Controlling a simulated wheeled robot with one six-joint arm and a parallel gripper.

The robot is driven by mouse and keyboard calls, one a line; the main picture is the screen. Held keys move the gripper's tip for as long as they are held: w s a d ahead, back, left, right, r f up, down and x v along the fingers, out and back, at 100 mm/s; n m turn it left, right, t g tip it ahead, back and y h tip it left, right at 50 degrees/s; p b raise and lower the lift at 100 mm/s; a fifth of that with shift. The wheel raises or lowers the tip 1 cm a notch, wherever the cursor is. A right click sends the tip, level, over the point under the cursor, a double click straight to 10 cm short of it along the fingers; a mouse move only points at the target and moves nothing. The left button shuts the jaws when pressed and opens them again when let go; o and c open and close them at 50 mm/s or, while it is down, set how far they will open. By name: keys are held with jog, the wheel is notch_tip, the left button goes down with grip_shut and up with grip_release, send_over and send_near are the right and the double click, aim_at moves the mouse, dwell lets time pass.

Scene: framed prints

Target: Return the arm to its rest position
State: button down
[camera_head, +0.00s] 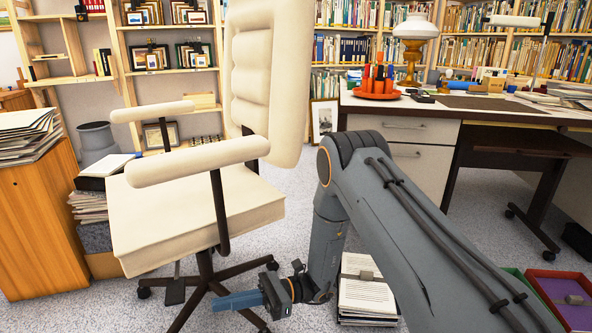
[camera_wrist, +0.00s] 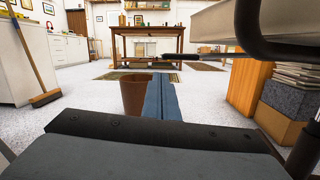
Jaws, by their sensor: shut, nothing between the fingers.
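My arm reaches down from the right side of the head view and bends at the elbow. My gripper (camera_head: 238,299) is low beside the wheeled base of a cream office chair (camera_head: 190,205), pointing left. Its blue fingers are shut with nothing between them. In the wrist view the shut gripper (camera_wrist: 161,94) points out over open floor, and the chair's underside (camera_wrist: 262,28) hangs close at the upper right. I cannot tell in the head view whether the gripper touches the chair's legs.
A stack of papers (camera_head: 366,290) stands on the floor beside my forearm. A desk (camera_head: 423,143) stands behind the arm at right. A wooden cabinet (camera_head: 40,215) is at left. In the wrist view, a brown bin (camera_wrist: 133,97) stands ahead, with a table (camera_wrist: 150,32) beyond.

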jog(key=s+r+n+g+h, duration=0.3)
jog(key=s+r+n+h, duration=0.35)
jog(key=r, duration=0.25)
jog(key=s+d+r+n+t+h, duration=0.4)
jog(key=s+d+r+n+h, duration=0.45)
jog(key=s, duration=0.35)
jog(key=s+d+r+t+h+p, duration=0.2)
jog(key=d+r+t+p, duration=0.5)
jog(key=d+r+p, duration=2.2)
notch_tip(320, 180, up, 3)
jog(key=h+p, duration=0.1)
jog(key=p, duration=0.7)
jog(key=shift+f, duration=0.15)
jog(key=shift+a, duration=0.1)
